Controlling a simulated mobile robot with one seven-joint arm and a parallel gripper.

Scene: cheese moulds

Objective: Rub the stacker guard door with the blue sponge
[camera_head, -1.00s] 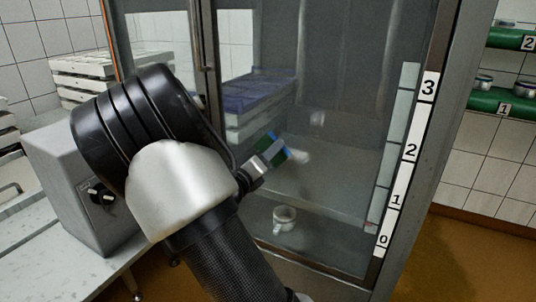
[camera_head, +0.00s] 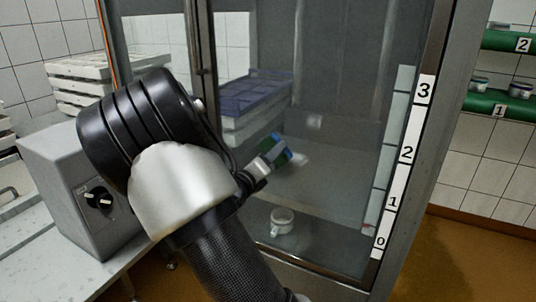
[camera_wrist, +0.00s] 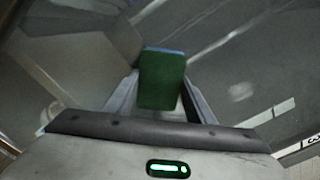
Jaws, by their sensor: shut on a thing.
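The stacker guard door (camera_head: 345,130) is a large clear pane in a grey metal frame, with a strip numbered 0 to 3 down its right side. My gripper (camera_head: 268,160) is in front of the pane and shut on the sponge (camera_head: 281,149), which shows blue and green. In the wrist view the sponge (camera_wrist: 162,80) sits between the two fingers of my gripper (camera_wrist: 158,108), green side showing, with a thin blue edge at its far end. That end points toward the pane; I cannot tell whether it touches it.
Behind the pane are a blue crate on white moulds (camera_head: 255,95) and a white cup (camera_head: 282,221). A grey control box (camera_head: 75,190) with black knobs stands at left, near stacked white moulds (camera_head: 105,80). Green shelves (camera_head: 510,104) are at right.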

